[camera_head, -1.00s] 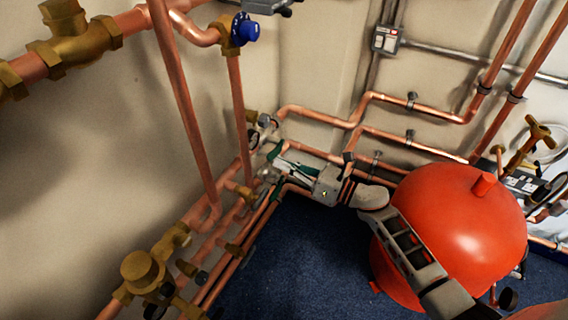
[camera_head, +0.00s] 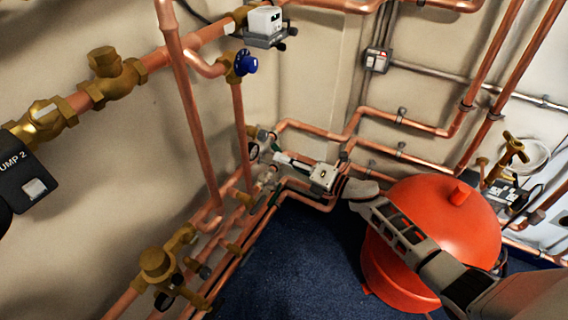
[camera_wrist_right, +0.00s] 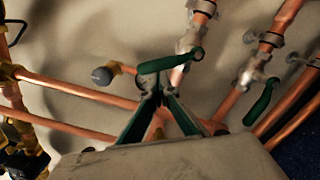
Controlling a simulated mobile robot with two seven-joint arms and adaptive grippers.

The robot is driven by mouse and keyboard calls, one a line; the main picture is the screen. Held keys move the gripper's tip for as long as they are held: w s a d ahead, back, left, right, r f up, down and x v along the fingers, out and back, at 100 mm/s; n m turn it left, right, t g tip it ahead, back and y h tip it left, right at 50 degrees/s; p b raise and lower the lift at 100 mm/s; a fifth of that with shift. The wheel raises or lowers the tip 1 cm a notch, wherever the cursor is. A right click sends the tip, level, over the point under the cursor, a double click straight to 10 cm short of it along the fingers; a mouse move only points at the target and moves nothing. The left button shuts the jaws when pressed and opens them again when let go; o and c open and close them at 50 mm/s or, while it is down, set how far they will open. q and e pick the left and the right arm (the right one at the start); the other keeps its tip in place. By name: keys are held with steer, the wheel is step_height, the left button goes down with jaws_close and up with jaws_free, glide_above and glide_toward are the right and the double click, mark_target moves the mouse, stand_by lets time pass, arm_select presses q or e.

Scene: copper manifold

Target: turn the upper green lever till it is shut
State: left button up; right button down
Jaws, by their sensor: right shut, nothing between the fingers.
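The upper green lever (camera_wrist_right: 170,62) sits on a valve of a copper pipe and lies nearly level, across the pipe, in the right wrist view. A second green lever (camera_wrist_right: 262,102) is on another valve to the right and slants down. My right gripper (camera_wrist_right: 160,97) is shut and empty, with its fingertips close below the left part of the upper lever. I cannot tell whether they touch it. In the head view, my right gripper (camera_head: 279,157) reaches left into the pipe corner, and the levers are small and hard to make out. My left gripper is out of view.
A red tank (camera_head: 435,215) stands beside my right arm. Copper pipes line both walls, with brass valves (camera_head: 157,264) at lower left. A blue-knobbed valve (camera_head: 246,63) is above the corner. Dark blue floor (camera_head: 290,265) lies open between pipes and tank.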

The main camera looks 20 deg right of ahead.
steer(key=shift+w+d+r+m+p, duration=0.2)
steer(key=shift+r+m, duration=0.25)
steer(key=shift+w+d+r+m+p, duration=0.15)
steer(key=shift+r+m, duration=0.25)
steer(key=shift+m, duration=0.05)
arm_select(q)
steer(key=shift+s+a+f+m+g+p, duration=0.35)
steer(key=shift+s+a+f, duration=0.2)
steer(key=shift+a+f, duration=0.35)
arm_select(e)
steer(key=d+m, duration=0.1)
steer(key=w+m, duration=0.1)
steer(key=m, duration=0.1)
steer(key=shift+d+r, duration=0.2)
steer(key=shift+d, duration=0.15)
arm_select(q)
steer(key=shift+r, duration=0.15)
arm_select(e)
steer(key=shift+w, duration=0.1)
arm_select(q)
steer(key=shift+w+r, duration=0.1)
arm_select(e)
steer(key=shift+d, duration=0.1)
